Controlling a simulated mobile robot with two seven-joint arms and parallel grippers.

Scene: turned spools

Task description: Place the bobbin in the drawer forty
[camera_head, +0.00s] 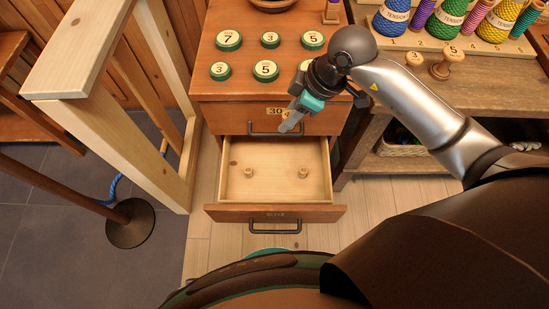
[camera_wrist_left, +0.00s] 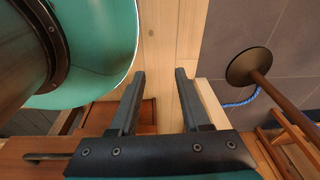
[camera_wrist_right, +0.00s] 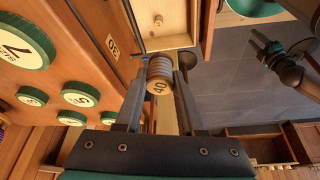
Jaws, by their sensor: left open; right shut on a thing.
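My right gripper (camera_head: 292,122) is shut on a bobbin, best seen in the right wrist view (camera_wrist_right: 159,85). The drawer's front label is too small to read. Two small wooden pieces (camera_head: 249,172) (camera_head: 303,172) stand apart on its floor. My left gripper (camera_wrist_left: 160,78) is open and empty in the left wrist view, outside the head view.
A closed drawer (camera_head: 257,122) marked 30 sits above the open one. Numbered green-rimmed discs (camera_head: 265,70) lie on the cabinet top. A wooden frame (camera_head: 120,110) stands left, a bench (camera_head: 450,100) with coloured spools right. The middle of the open drawer is clear.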

